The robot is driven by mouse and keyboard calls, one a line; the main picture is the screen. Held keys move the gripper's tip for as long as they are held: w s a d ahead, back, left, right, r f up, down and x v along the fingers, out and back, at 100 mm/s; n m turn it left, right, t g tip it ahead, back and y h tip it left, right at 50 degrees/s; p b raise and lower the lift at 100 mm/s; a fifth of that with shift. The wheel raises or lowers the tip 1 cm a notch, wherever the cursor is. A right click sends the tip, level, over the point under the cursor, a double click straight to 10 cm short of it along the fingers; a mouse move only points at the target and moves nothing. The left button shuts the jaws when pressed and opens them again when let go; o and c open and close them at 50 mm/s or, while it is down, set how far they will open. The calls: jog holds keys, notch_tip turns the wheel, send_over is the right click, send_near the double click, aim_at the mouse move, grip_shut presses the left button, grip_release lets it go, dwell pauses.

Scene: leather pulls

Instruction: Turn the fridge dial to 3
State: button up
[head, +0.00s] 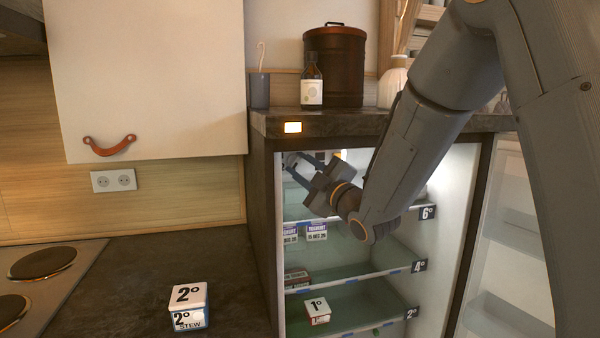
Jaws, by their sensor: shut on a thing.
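The fridge (462,230) stands open under the dark counter, with lit shelves inside. My gripper (293,163) reaches into its upper left part, with its fingertips at the left inner wall. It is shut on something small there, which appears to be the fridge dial. The dial's face and numbers are too small and covered to read, so its setting cannot be told. A small lit yellow spot (341,155) shows behind my gripper near the top of the fridge.
Shelves carry 6°, 4° and 2° tags (427,213). Yoghurt boxes (316,232) and a 1° box (318,311) stand inside. A 2° stew box (188,306) is on the worktop. A bottle (312,82) and brown canister (340,65) stand above. The open door (510,240) is at right.

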jog(key=shift+n, duration=0.6)
jog(key=o, duration=1)
jog(key=shift+b+v, duration=1.4)
jog(key=shift+v, duration=2.6)
jog(key=shift+d+r, duration=0.1)
jog(key=shift+r, duration=0.1)
